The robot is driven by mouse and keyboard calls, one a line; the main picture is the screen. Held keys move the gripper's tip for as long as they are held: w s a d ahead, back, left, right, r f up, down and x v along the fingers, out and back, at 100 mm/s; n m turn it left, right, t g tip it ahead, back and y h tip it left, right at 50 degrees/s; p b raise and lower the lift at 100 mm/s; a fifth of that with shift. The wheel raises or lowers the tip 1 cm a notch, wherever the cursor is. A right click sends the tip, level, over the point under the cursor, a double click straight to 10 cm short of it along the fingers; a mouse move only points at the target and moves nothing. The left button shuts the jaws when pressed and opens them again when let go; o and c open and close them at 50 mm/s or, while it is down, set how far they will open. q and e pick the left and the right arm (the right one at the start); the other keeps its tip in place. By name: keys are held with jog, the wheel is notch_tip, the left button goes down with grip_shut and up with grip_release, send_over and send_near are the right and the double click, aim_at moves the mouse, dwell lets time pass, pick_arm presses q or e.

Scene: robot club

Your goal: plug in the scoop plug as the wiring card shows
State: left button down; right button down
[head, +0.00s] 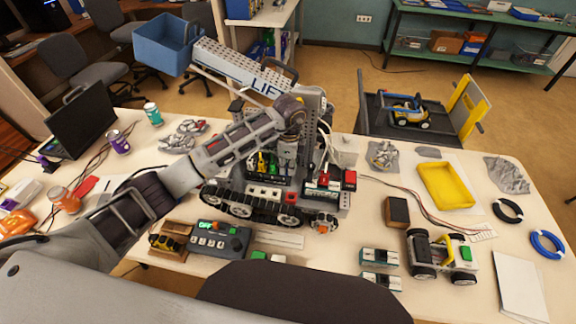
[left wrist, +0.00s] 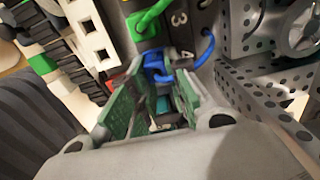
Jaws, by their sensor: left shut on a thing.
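A tracked machine (head: 250,203) with a grey boom marked LIFT (head: 240,68) and a blue bucket (head: 163,45) stands on the table. My left gripper (head: 286,160) reaches down to its plug area. In the left wrist view, my left gripper (left wrist: 150,88) is shut on a blue plug (left wrist: 157,66), whose blue cable (left wrist: 207,48) curves to the right. A green plug (left wrist: 148,22) sits just beyond, beside a dark panel with numbers 3 and 4 (left wrist: 180,20). Whether the blue plug is seated in a socket is hidden by the fingers. My right gripper is not in view. I cannot pick out the wiring card.
A control box (head: 220,240) stands in front of the tracks. In the wrist view, a perforated grey plate (left wrist: 265,110) lies close to the right of the fingers.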

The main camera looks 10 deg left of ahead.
pick_arm(q)
jog(key=shift+f, duration=0.15)
jog(key=c, duration=1.3)
grip_release()
jog(key=shift+r, duration=0.2)
jog(key=shift+r+p, duration=2.15)
jog(key=shift+r, duration=0.75)
jog(key=shift+s+f, duration=0.1)
